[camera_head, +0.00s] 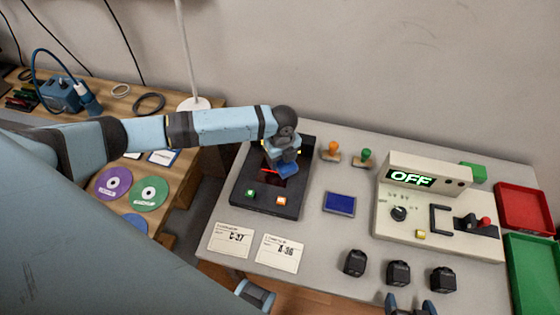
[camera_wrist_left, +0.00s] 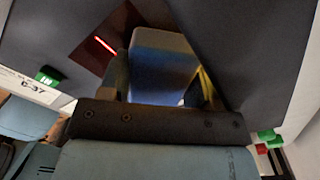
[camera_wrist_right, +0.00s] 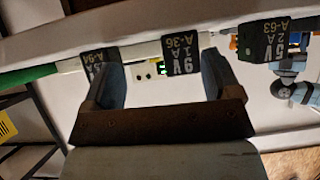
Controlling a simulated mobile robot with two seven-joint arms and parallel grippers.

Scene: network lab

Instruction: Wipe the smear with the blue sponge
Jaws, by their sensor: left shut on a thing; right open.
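My left gripper (camera_head: 284,158) is shut on the blue sponge (camera_head: 287,170), over the dark device (camera_head: 266,207) on the grey table. The sponge also fills the space between the fingers in the left wrist view (camera_wrist_left: 163,62). Beside it is a dark red window (camera_wrist_left: 88,47) with a bright red line. I cannot make out the smear; the sponge and gripper cover part of the window, and whether the sponge touches it is unclear. My right gripper (camera_head: 412,306) is open and empty at the table's front edge, with a black labelled block (camera_wrist_right: 181,52) beyond its fingers.
Several black blocks (camera_head: 398,272) stand along the front edge. A blue-faced rectangle (camera_head: 339,203) lies right of the device. Two label cards (camera_head: 279,253) lie in front of it. A beige console (camera_head: 440,215) reads OFF. Red (camera_head: 523,207) and green (camera_head: 535,268) trays stand at the right.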

